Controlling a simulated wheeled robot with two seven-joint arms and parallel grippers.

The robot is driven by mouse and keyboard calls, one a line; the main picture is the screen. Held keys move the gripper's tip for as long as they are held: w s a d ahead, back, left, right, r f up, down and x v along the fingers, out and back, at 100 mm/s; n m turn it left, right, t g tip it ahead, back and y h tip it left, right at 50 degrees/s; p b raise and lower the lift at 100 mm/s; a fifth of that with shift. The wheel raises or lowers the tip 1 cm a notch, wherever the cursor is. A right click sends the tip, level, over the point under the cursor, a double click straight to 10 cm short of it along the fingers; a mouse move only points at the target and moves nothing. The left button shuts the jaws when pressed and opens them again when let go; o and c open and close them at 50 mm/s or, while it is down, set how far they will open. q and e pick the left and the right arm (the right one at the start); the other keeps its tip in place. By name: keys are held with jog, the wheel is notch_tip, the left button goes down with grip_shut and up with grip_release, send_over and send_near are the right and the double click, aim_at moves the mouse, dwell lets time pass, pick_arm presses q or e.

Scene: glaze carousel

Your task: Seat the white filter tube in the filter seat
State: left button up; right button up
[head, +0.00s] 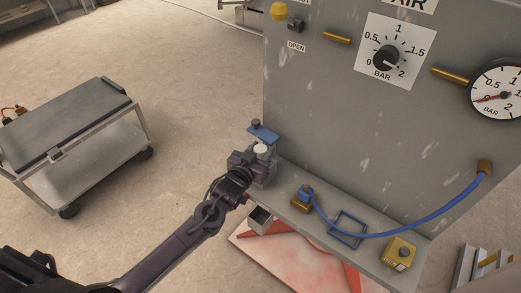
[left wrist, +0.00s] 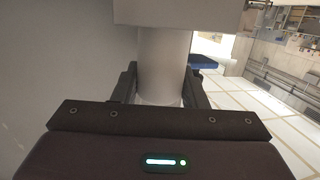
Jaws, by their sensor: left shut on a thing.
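My left gripper (head: 246,162) reaches in from the left to the grey fixture (head: 262,178) at the left end of the panel's shelf. It is shut on the white filter tube (head: 262,149), whose pale round end shows just beside the jaws. In the left wrist view the tube (left wrist: 164,62) stands between the two fingers (left wrist: 160,88), and one end meets a pale block (left wrist: 178,12), which I take for part of the filter seat. I cannot tell how deep the tube sits in it. A blue lever plate (head: 263,133) is just behind the tube. My right gripper is out of view.
The upright grey panel (head: 340,110) stands close behind the fixture. On the shelf are a blue hose (head: 400,232) with its brass fitting, a blue frame (head: 347,229) and a yellow button box (head: 399,252). A cart (head: 78,130) stands at left, with open floor between.

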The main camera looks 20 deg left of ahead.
pick_arm(q)
jog(key=shift+f, duration=0.35)
jog(key=o, duration=1)
